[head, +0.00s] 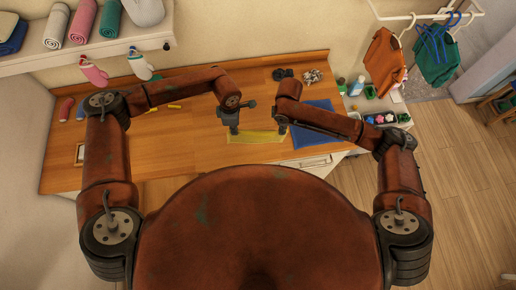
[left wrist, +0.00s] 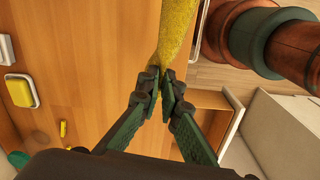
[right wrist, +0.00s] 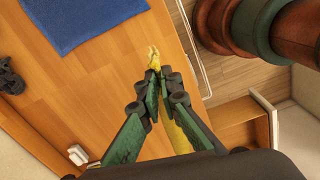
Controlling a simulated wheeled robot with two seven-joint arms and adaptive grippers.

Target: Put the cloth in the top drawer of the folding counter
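A yellow cloth (head: 255,137) lies stretched between my two grippers at the front edge of the wooden folding counter (head: 185,140). My left gripper (head: 233,132) is shut on its left end; the cloth (left wrist: 175,35) runs away from those fingertips in the left wrist view. My right gripper (head: 281,130) looks shut on its right end, with a small tuft (right wrist: 153,58) sticking out past the fingertips. A white drawer front (head: 315,162) with a handle shows below the counter at right. A wood-coloured, white-edged part (left wrist: 215,108) that looks like an open drawer juts out at the front left.
A blue cloth (head: 316,122) lies right of my right gripper. Dark and grey small items (head: 312,76) lie at the back. A shelf (head: 80,58) holds rolled towels. The counter's left middle is mostly clear.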

